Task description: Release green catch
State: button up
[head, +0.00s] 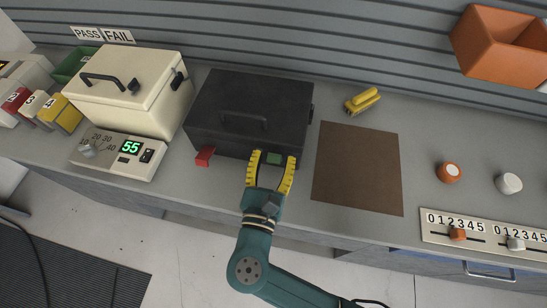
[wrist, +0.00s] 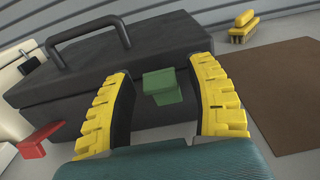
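The green catch (head: 274,158) is a small block on the front face of the black case (head: 262,93), toward its right end. In the wrist view the green catch (wrist: 161,87) shows between my fingers, a little beyond them. My gripper (head: 272,156) has yellow ridged fingers. They are spread open on either side of the catch, with no visible contact. In the wrist view my gripper (wrist: 157,75) is also open, with nothing held. The case lid is closed. A red catch (head: 205,156) juts out from the left part of the case front and also shows in the wrist view (wrist: 40,140).
A cream case (head: 130,90) and a unit reading 55 (head: 118,155) stand left of the black case. A brown mat (head: 357,168) lies to the right, with a yellow brush (head: 362,100) behind it. Slider panels (head: 480,233) line the bench's right front.

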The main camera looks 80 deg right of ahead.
grip_shut()
jog(key=shift+a+f+h+b, duration=0.35)
jog(key=shift+f+h+b, duration=0.2)
jog(key=shift+h+b, duration=0.35)
jog(key=shift+a+h, duration=0.2)
jog(key=shift+h, duration=0.5)
jog(key=shift+o, duration=1)
grip_release()
jog(key=shift+r, duration=0.1)
jog(key=shift+a, duration=0.1)
jog(key=v, duration=1.2)
